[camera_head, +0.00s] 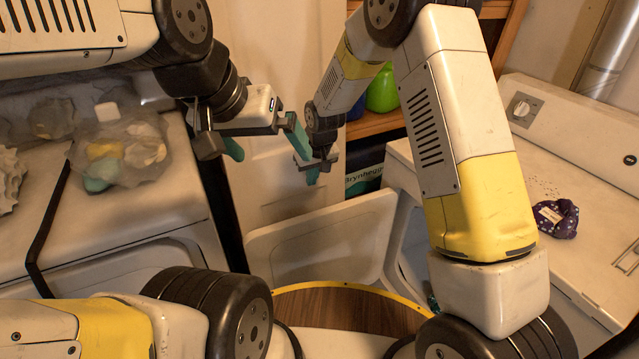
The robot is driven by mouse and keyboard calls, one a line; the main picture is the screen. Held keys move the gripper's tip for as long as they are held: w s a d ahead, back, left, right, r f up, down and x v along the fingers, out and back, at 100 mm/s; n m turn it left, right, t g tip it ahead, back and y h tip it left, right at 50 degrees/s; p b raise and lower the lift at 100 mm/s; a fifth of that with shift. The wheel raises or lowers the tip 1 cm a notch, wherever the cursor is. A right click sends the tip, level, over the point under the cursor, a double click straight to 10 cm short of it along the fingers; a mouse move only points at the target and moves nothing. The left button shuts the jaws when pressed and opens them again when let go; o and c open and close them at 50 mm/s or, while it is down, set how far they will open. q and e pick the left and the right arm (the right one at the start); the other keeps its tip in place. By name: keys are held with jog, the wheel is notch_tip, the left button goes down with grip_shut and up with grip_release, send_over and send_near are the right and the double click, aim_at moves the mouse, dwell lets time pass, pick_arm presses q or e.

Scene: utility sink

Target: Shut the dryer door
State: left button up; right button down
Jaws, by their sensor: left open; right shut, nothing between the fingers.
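The dryer door (330,245) is a pale panel standing open in the lower middle of the head view. It reaches left from the front of the white dryer (570,150) on the right. My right arm hides part of the dryer's front and opening. My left gripper (268,152) is open and empty, above and left of the door, its teal fingers spread apart. My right gripper (311,174) is shut and empty, just above the door's top edge and close beside the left gripper. I see no clear contact with the door.
A second white machine (130,215) on the left carries a clear bag of coloured items (118,150). A dark patterned pouch (556,218) lies on the dryer. A wooden shelf with a green container (382,90) stands behind my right arm.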

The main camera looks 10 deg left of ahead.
jog(key=x, duration=1)
jog(key=shift+f, duration=0.15)
jog(key=s+d, duration=0.2)
jog(key=s, duration=0.1)
jog(key=shift+s, duration=0.2)
jog(key=shift+s+d, duration=0.1)
